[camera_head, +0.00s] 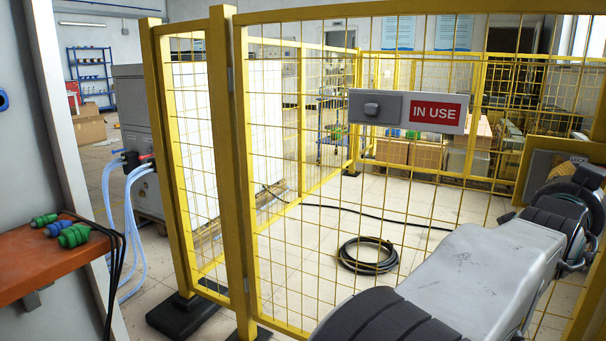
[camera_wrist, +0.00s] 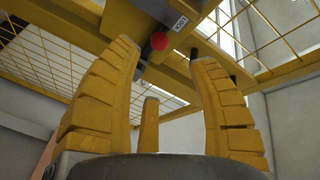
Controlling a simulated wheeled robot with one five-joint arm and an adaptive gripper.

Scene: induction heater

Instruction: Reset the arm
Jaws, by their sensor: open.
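My gripper (camera_wrist: 168,75) shows in the wrist view with its yellow ribbed fingers spread apart, open and empty. It points up toward a yellow frame bar (camera_wrist: 110,28) carrying a red round part (camera_wrist: 159,41) and a small white label (camera_wrist: 181,22). I cannot tell if any finger touches the bar. In the head view my grey arm reaches from the bottom middle to the right edge, near the yellow fence.
Yellow mesh fencing (camera_head: 237,180) stands ahead, with a red "IN USE" sign (camera_head: 436,112) on it. A coiled black hose (camera_head: 368,255) lies on the floor behind the mesh. An orange shelf (camera_head: 45,258) with green connectors (camera_head: 74,236) is at left. Boxes (camera_head: 425,155) stand further back.

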